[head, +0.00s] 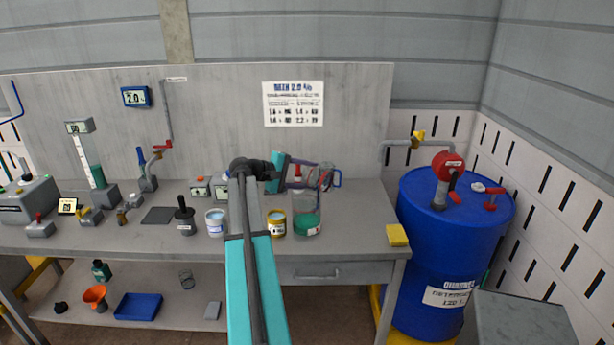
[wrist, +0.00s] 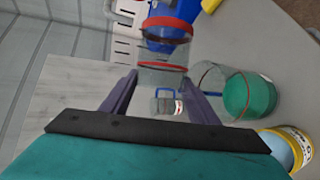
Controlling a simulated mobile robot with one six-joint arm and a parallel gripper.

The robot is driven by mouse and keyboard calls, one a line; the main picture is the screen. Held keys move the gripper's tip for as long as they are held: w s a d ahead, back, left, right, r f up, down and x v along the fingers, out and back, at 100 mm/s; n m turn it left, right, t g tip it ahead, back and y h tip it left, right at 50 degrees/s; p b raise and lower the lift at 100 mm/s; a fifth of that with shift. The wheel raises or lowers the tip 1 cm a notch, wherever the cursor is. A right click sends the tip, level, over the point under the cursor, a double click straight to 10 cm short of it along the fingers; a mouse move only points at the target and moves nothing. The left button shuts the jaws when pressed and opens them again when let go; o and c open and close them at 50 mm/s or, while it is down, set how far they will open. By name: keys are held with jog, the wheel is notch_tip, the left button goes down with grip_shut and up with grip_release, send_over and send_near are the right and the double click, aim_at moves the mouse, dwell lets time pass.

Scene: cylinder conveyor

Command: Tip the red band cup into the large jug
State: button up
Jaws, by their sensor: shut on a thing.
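My gripper (wrist: 160,80) is shut on the clear red band cup (wrist: 164,58), with a finger on each side. In the head view the cup (head: 314,177) is tipped well over, near its side, above the large jug (head: 306,203). The jug is clear and stands upright on the bench with green liquid in its lower part. In the wrist view the jug (wrist: 232,92) lies to the right of the cup, apart from the fingers. I cannot tell whether any liquid is in the cup or leaving it.
A yellow-banded tin (head: 276,228) stands close left of the jug, and a white tin (head: 215,228) farther left. A yellow block (head: 397,235) lies at the bench's right edge, beside a blue drum (head: 450,235).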

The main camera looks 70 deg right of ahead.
aim_at(309, 175)
jog(key=shift+s+a+m+t+b, duration=0.25)
jog(key=shift+s+m+t+b, duration=0.45)
jog(key=shift+m+t+b, duration=0.35)
jog(key=shift+s+r+m+t, duration=0.1)
jog(key=shift+r+m+t, duration=0.1)
jog(key=shift+m+t, duration=0.05)
jog(key=shift+b, duration=0.3)
jog(key=shift+s+a+f+m+t+b, duration=0.2)
jog(key=shift+s+m+t+b, duration=0.35)
jog(key=shift+b, duration=0.35)
jog(key=shift+s+m+t+b, duration=0.1)
jog(key=shift+m+t+b, duration=0.35)
jog(key=shift+b, duration=0.05)
jog(key=shift+r, duration=0.15)
